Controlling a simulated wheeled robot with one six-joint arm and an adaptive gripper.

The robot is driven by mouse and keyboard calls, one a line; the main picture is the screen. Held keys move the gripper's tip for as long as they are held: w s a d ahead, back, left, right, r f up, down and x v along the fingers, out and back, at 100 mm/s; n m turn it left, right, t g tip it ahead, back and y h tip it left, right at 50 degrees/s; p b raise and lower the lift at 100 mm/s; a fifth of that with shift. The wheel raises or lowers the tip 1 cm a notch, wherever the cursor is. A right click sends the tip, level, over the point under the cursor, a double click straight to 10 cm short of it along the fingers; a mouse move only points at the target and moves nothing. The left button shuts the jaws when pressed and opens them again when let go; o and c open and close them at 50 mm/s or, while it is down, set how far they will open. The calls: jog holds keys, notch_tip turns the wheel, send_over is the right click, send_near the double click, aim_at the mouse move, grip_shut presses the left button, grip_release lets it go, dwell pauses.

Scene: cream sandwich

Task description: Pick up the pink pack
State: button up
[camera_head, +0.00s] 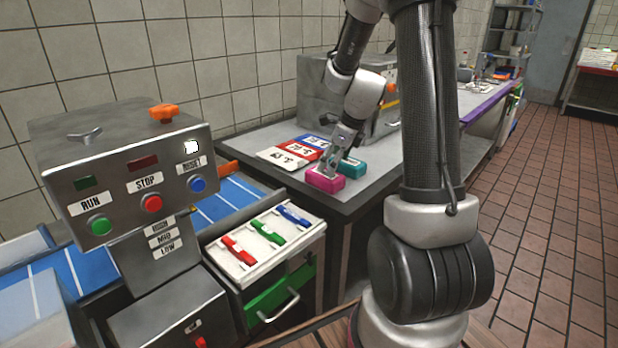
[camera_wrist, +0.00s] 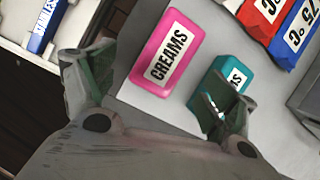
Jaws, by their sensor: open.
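The pink pack (camera_head: 325,181) lies on the grey counter near its front corner in the head view. In the wrist view the pink pack (camera_wrist: 167,46) carries a white label reading "CREAMS". My gripper (camera_head: 331,165) is just above and behind the pack in the head view. In the wrist view my gripper (camera_wrist: 155,95) is open, with its two fingers spread apart and nothing between the tips. The pack lies ahead of the fingers, between their directions. A teal pack (camera_head: 352,167) sits close beside the pink one, partly behind my right finger in the wrist view.
White, red and blue cards (camera_head: 283,158) lie behind the packs on the counter (camera_head: 262,139). A white tray (camera_head: 262,268) with red, green and blue pieces stands at the lower left. A control box with buttons (camera_head: 130,165) stands further left.

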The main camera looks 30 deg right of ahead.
aim_at(325, 176)
jog(key=shift+w+d+m+t, duration=0.1)
jog(key=shift+w+m+t, duration=0.05)
jog(key=shift+m, duration=0.45)
jog(key=shift+w+d+m+t, duration=0.1)
jog(key=shift+m+t, duration=0.05)
jog(key=shift+m, duration=0.45)
jog(key=shift+w+a+m, duration=0.1)
jog(key=shift+m, duration=0.2)
jog(key=x, duration=0.7)
jog(key=shift+w+f, duration=0.15)
jog(key=shift+f, duration=0.15)
jog(key=c, duration=1.1)
